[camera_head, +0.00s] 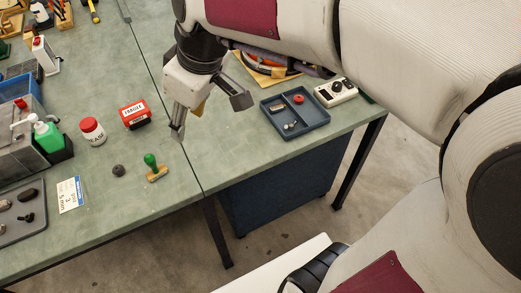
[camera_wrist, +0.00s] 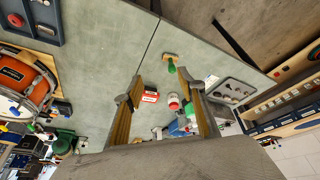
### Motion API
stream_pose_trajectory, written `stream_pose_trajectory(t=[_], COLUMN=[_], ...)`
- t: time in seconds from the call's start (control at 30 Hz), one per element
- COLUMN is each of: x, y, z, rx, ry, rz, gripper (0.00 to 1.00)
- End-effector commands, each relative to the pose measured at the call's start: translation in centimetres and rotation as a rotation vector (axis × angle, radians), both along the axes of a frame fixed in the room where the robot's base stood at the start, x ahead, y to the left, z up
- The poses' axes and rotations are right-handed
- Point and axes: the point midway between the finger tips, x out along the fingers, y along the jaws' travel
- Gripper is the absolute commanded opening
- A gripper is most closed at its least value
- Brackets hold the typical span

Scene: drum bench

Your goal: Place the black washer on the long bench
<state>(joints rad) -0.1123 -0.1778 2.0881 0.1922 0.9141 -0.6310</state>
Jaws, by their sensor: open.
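My gripper (camera_head: 209,117) is open and empty above the green bench top, near the seam between two bench sections; its two fingers also show in the wrist view (camera_wrist: 160,92). I cannot make out a black washer for certain. A small dark round piece (camera_head: 118,170) lies on the left bench section (camera_head: 95,215), left of a green-handled stamp (camera_head: 153,166). A blue-grey divided tray (camera_head: 277,133) on the right section holds a red piece and small pieces too tiny to identify. I cannot tell which section is the long bench.
A red box (camera_head: 135,114), a white jar with a red lid (camera_head: 92,131) and a white card (camera_head: 70,194) stand or lie on the left section. A grey tray (camera_head: 36,236) with dark pieces is at far left. A white device (camera_head: 335,92) is beside the divided tray. Bare bench lies between.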

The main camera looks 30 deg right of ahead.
Motion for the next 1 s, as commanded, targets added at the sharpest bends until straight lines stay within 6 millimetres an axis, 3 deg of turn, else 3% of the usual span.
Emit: stream_pose_trajectory(t=[0.33,0.7,1.0], x=[-6.0,-12.1,-14.9], y=[-3.6,-6.7,-8.2], z=[0.9,0.0,-1.0], rx=[0.016,0.049,0.072], ry=[-0.039,-0.088,-0.117], rz=[-0.24,-0.495,-0.627], gripper=[0.4,0.4,0.4])
